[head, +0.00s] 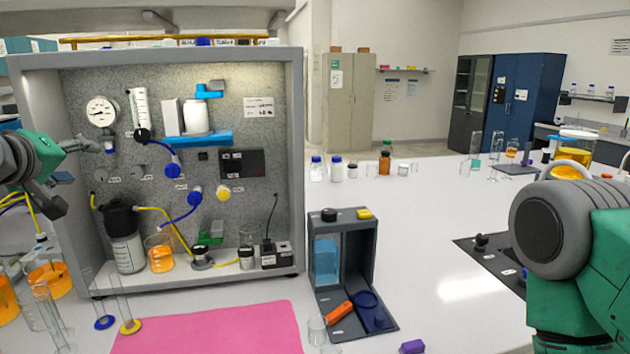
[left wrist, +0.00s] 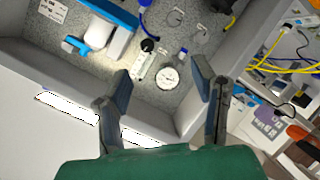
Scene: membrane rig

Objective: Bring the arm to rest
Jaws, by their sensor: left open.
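My left gripper (head: 76,178) is at the left edge of the head view, in front of the left side of the membrane rig (head: 295,180). Its fingers are spread with nothing between them. The left wrist view shows the open fingers (left wrist: 160,75) with the rig's panel beyond, tilted in the picture. The round gauge (left wrist: 168,78) appears between the fingertips there, and it also shows on the panel in the head view (head: 101,111). My right arm's green and grey links fill the right edge of the head view; its gripper is out of sight.
A pink mat (head: 215,330) lies in front of the rig. A dark stand (head: 343,250) holds a blue-tinted vessel. Beakers with orange liquid (head: 48,275) and tall glass cylinders (head: 125,300) crowd the lower left. The white bench (head: 430,215) is fairly clear right of the stand.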

